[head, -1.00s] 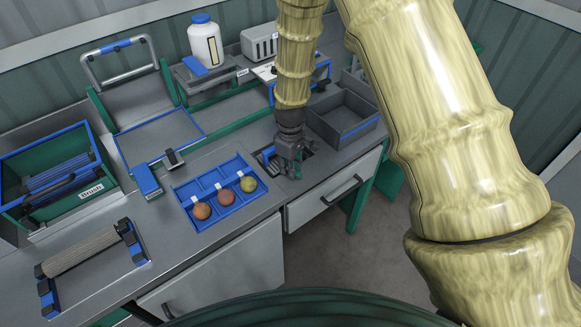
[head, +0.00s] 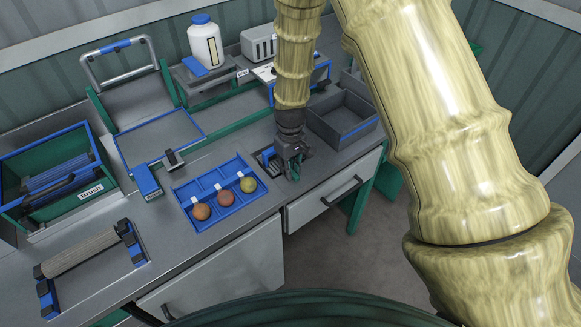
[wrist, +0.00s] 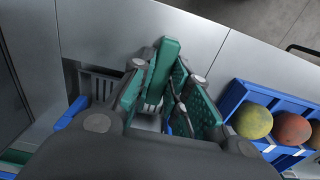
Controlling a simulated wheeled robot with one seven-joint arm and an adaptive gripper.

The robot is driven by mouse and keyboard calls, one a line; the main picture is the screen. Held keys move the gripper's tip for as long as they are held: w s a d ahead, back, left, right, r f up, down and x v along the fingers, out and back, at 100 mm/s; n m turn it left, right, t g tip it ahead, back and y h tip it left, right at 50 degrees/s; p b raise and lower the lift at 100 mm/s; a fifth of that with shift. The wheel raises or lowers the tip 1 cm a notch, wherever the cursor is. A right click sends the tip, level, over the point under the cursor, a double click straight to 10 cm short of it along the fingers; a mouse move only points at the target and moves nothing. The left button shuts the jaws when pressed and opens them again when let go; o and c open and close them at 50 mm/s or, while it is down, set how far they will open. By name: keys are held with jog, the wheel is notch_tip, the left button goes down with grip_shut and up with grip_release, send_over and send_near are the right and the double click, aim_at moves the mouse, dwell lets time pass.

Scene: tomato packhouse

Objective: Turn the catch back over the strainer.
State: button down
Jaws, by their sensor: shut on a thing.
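My gripper (head: 293,168) is at the front edge of the bench, right of the blue tray. In the wrist view its fingers (wrist: 166,92), with green pads, are shut on a green upright piece (wrist: 168,52), which I take to be the catch. The strainer, a dark slotted grating (wrist: 98,86), lies in an opening in the metal top, beside and partly behind the left finger. In the head view the strainer (head: 267,158) shows just left of my gripper. The fingers hide the catch's lower part, so I cannot tell how far it lies over the strainer.
A blue tray (head: 204,181) with several compartments holds three tomatoes close on the left. An open grey bin (head: 343,123) stands behind right of my gripper. A drawer with a black handle (head: 340,190) is below. A roller brush (head: 82,252) lies at front left.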

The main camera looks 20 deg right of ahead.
jog(key=shift+w, duration=0.1)
jog(key=c, duration=1.4)
grip_release()
jog(key=shift+o, duration=0.2)
notch_tip(320, 180, up, 12)
